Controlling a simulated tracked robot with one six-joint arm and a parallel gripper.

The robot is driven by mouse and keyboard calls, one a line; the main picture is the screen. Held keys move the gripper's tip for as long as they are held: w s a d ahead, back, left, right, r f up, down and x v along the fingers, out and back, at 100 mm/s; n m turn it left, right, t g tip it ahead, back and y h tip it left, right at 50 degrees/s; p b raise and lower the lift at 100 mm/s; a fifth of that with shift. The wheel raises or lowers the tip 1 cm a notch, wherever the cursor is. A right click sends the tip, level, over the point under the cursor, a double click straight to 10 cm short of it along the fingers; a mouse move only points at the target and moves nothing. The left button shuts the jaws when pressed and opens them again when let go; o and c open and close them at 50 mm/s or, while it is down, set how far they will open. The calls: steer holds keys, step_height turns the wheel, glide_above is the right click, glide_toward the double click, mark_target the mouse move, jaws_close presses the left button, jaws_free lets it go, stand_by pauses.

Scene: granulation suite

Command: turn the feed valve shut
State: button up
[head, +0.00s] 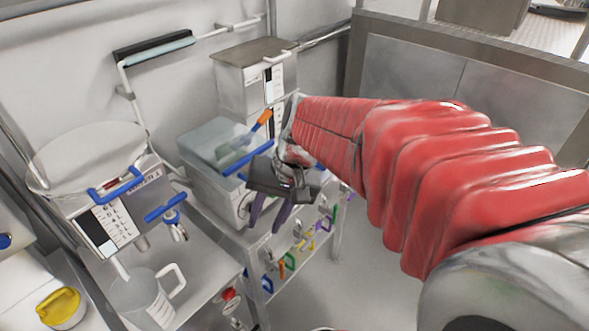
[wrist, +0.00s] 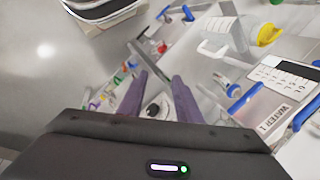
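My gripper (head: 266,226) hangs in front of the middle bench, its two purple fingers spread with nothing between them. The fingers also show apart in the wrist view (wrist: 159,80). No part is clearly marked as the feed valve. A blue lever (head: 166,208) sits at the front of the left machine, above a small metal fitting (head: 179,232); a blue part (wrist: 233,91) in the wrist view looks like the same lever. My gripper is to its right and apart from it.
The left machine (head: 130,230) has a round clear lid and blue bar. A clear-covered box (head: 205,180) with blue and orange handles stands behind my gripper. Several coloured tags hang along the bench.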

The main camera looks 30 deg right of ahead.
steer(key=w+d+f+m+y, duration=0.5)
steer(key=w+d+f+m, duration=0.2)
steer(key=w+d, duration=0.1)
steer(key=m+t+h, duration=0.2)
steer(key=m+t, duration=1.3)
steer(key=m, duration=0.4)
glide_toward(337, 210)
steer(key=v, duration=0.3)
steer(key=shift+f, duration=0.1)
steer(key=x, duration=1.3)
steer(key=shift+w, duration=0.35)
jaws_close()
